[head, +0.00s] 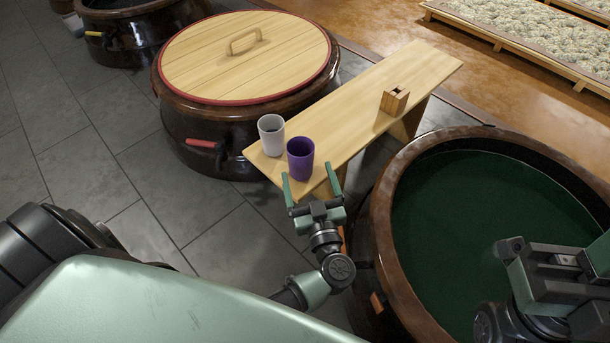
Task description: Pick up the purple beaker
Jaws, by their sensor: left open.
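The purple beaker (301,160) stands upright near the front left end of a light wooden bench (360,112). A white cup (271,135) stands beside it, to the left and a little behind. My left gripper (311,178) is open and empty, just on the near side of the purple beaker. Its two fingers point toward the beaker and sit apart at its lower edge in the picture. I cannot tell whether they touch it. My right gripper (545,262) is at the lower right over the large open jar; its jaws do not show clearly.
A small wooden block holder (393,102) stands farther along the bench. A brown jar with a wooden lid (245,60) is behind left, an open jar of dark green liquid (480,215) is at right. Another jar (130,40) is at the far left. Grey floor tiles lie left.

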